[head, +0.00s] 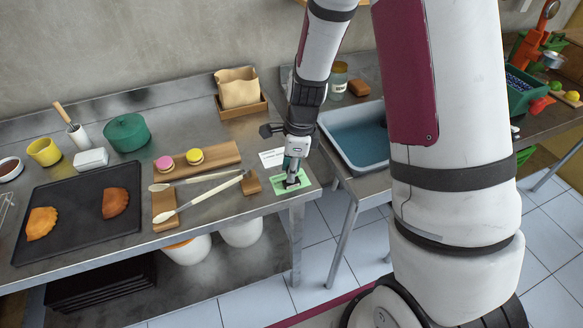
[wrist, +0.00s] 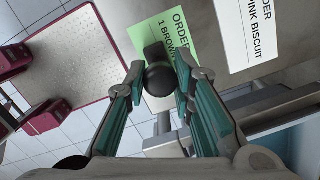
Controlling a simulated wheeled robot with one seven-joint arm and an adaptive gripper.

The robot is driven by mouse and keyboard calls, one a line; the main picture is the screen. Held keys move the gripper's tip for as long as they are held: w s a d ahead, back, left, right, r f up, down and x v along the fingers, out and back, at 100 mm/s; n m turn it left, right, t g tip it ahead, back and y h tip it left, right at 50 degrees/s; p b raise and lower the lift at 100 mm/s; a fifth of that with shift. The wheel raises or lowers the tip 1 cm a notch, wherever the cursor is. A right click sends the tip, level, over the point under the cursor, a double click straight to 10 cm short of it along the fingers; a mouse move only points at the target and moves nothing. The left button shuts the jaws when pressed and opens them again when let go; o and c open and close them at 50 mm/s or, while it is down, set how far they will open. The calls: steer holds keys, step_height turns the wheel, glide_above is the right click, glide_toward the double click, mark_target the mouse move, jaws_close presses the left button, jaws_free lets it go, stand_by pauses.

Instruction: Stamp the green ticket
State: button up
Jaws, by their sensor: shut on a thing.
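The green ticket (head: 278,186) lies at the right front corner of the steel bench. In the wrist view the green ticket (wrist: 179,36) shows the printed words "ORDER" and "1 BROWN", partly covered. My gripper (head: 293,176) points down over it, shut on a dark stamp with a round black knob (wrist: 159,82). The stamp's dark foot (wrist: 154,51) is over the ticket; I cannot tell whether it touches the paper. Any mark under the stamp is hidden. A white ticket (head: 272,158) lies just behind, reading "PINK BISCUIT" in the wrist view (wrist: 250,38).
Left of the ticket are a small wooden block (head: 251,184) and two pale spoons on a wooden rest (head: 163,209). A board (head: 220,155) with pink and yellow biscuits and a black tray (head: 78,222) with pastries lie further left. A blue-grey basin (head: 360,150) stands right, beyond the bench edge.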

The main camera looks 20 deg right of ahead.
steer(key=shift+r, duration=0.1)
steer(key=shift+r+p, duration=1.85)
steer(key=shift+r, duration=1.55)
